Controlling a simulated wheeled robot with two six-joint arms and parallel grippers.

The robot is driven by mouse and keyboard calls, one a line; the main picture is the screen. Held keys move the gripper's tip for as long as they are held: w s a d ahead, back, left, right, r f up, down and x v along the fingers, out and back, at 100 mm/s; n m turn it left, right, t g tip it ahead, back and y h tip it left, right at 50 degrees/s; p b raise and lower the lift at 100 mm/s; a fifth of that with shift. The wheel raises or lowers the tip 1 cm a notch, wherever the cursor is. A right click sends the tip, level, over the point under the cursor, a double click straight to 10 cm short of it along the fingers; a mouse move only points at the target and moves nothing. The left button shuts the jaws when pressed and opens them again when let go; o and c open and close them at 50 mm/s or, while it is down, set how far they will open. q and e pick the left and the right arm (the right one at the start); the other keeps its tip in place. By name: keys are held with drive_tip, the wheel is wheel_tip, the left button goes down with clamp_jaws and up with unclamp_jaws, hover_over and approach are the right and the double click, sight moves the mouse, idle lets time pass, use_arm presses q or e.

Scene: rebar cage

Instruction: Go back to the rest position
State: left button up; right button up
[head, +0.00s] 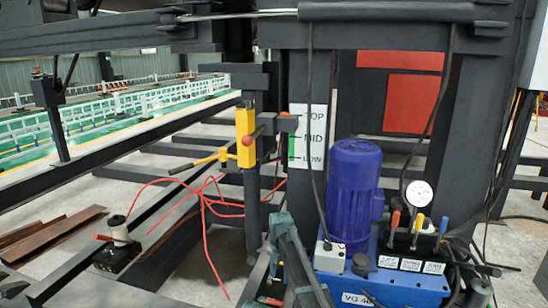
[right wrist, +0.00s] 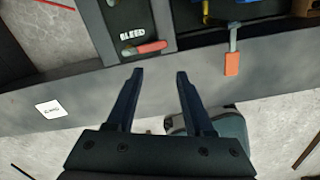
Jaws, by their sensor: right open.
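My right gripper (right wrist: 156,76) is open and empty in the right wrist view, its two dark fingers apart. Just beyond the fingertips is a dark panel marked BLEED with a red and grey lever (right wrist: 144,48); I see no contact with it. In the head view, a grey-green link of my right arm (head: 291,250) stands at the bottom centre, and the gripper's fingers cannot be made out clearly there. My left gripper is not in view.
A blue pump unit with a blue motor (head: 354,190), gauge (head: 419,193) and coloured levers stands right of my arm. A yellow lever block (head: 245,137) is on a post by the TOP/MID/LOW sign (head: 308,135).

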drive_tip(key=s+d+m, duration=0.5)
drive_tip(key=s+m, duration=0.5)
drive_tip(key=s+d+m, duration=0.5)
drive_tip(key=s+m, duration=0.4)
drive_tip(key=s, duration=0.1)
drive_tip(key=s+d+m, duration=0.5)
drive_tip(key=s+m, duration=0.5)
drive_tip(key=s+a+n+h, duration=0.1)
drive_tip(key=s+a+n, duration=0.15)
drive_tip(key=a, duration=0.25)
drive_tip(key=s+a+n, duration=0.1)
drive_tip(key=s+a, duration=0.3)
drive_tip(key=a, duration=0.2)
wheel_tip(320, 180, up, 34)
drive_tip(key=p, duration=3.3)
drive_tip(key=shift+w+f, duration=0.15)
drive_tip(key=shift+f, duration=0.05)
